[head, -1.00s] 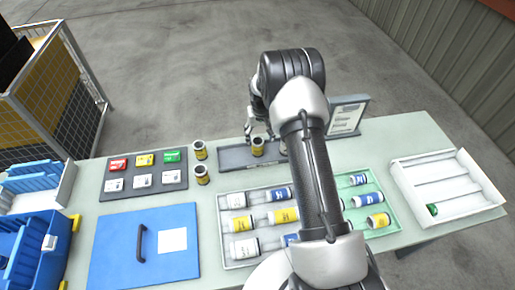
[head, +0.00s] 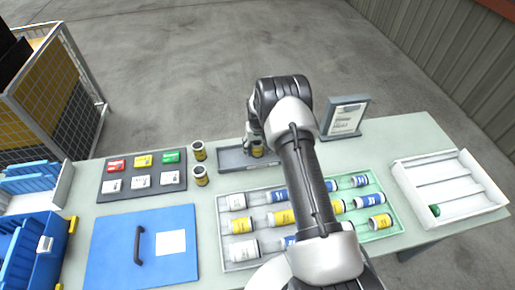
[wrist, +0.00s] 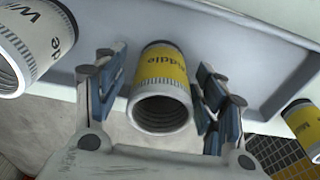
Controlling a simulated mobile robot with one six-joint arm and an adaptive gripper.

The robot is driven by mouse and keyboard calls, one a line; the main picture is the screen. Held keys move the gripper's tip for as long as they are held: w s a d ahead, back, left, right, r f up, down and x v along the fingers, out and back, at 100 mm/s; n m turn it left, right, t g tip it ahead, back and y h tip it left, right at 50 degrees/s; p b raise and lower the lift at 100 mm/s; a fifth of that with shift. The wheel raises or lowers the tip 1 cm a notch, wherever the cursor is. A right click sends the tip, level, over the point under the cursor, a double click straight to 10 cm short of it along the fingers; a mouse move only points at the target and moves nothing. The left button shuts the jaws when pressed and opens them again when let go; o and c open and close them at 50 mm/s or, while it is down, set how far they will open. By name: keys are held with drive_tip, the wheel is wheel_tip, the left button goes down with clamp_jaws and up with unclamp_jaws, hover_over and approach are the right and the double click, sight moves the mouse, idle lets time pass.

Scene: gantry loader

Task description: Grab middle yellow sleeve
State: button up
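The middle yellow sleeve (wrist: 162,72), with a yellow band reading "Middle" and a ribbed open end, stands in the grey tray (wrist: 230,40). In the head view the sleeve (head: 258,151) shows partly below my gripper. In the wrist view my gripper (wrist: 158,95) is open, with one finger on each side of the sleeve and a visible gap on both sides. A white sleeve (wrist: 35,45) lettered "Wi" is at the left of the wrist view. Another yellow-banded sleeve (wrist: 304,125) is at its right edge.
Two yellow-banded sleeves (head: 198,151) (head: 201,176) stand left of the grey tray (head: 232,158). A green-lined tray of bottles (head: 385,232) lies in front, partly hidden by my arm. A sign stand (head: 345,118) is behind right. A white rack (head: 405,185) is at the right.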

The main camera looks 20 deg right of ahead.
drive_tip(key=c, duration=1.4)
drive_tip(key=shift+r, duration=0.1)
